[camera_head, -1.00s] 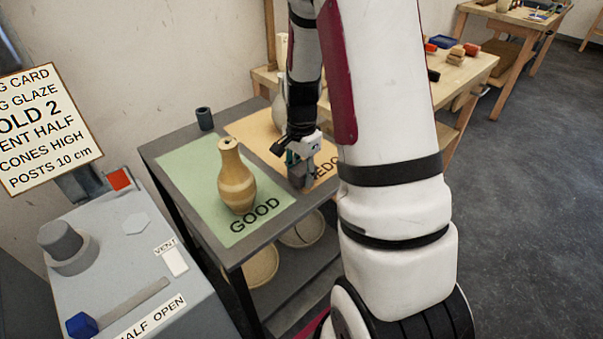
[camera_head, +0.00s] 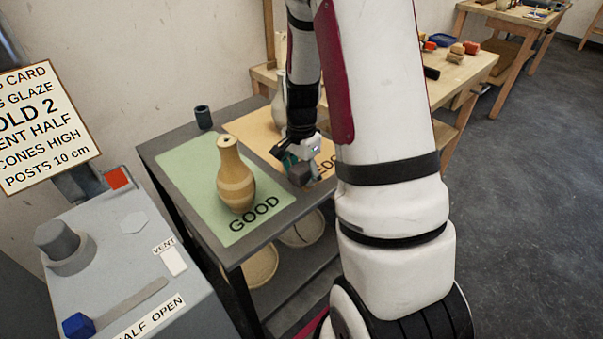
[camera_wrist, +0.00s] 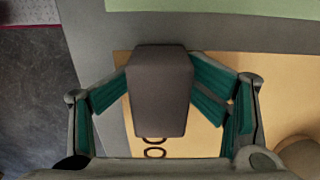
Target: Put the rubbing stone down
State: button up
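The rubbing stone (camera_wrist: 160,90) is a dark grey block between my gripper's green-padded fingers in the wrist view. Its sides meet the finger pads, so my gripper (camera_wrist: 159,76) looks shut on it. In the head view the stone (camera_head: 300,175) shows small below my gripper, over the near edge of the tan area of the grey table (camera_head: 283,214). It looks tilted there. I cannot tell whether it touches the table.
A banded tan vase (camera_head: 236,178) stands on the green GOOD area (camera_head: 190,165), left of my gripper. A small dark cup (camera_head: 204,117) stands at the back. A pale vase (camera_head: 279,105) is partly hidden behind my arm. Bowls sit on the shelf below.

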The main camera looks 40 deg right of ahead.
aim_at(301, 167)
jog(key=shift+s, duration=0.15)
notch_tip(301, 167, up, 13)
jog(key=p, duration=0.2)
jog(key=s+a+r+n+t, duration=0.1)
jog(key=s+a+r+n, duration=0.35)
jog(key=a+r, duration=0.35)
jog(key=s+a+r+n, duration=0.2)
jog(key=s+a+n, duration=0.3)
jog(key=s, duration=0.4)
jog(key=s+a+r+n+t, duration=0.1)
jog(key=s+a+r+n, duration=0.1)
jog(key=s+a+n, duration=0.4)
jog(key=s+n, duration=0.2)
jog(key=shift+s+a+r+t, duration=0.2)
jog(key=shift+s+a+t, duration=0.1)
jog(key=shift+s, duration=0.05)
notch_tip(301, 167, up, 8)
jog(key=t+p, duration=0.1)
jog(key=p, duration=0.5)
jog(key=shift+t+p, duration=0.3)
jog(key=shift+p, duration=0.1)
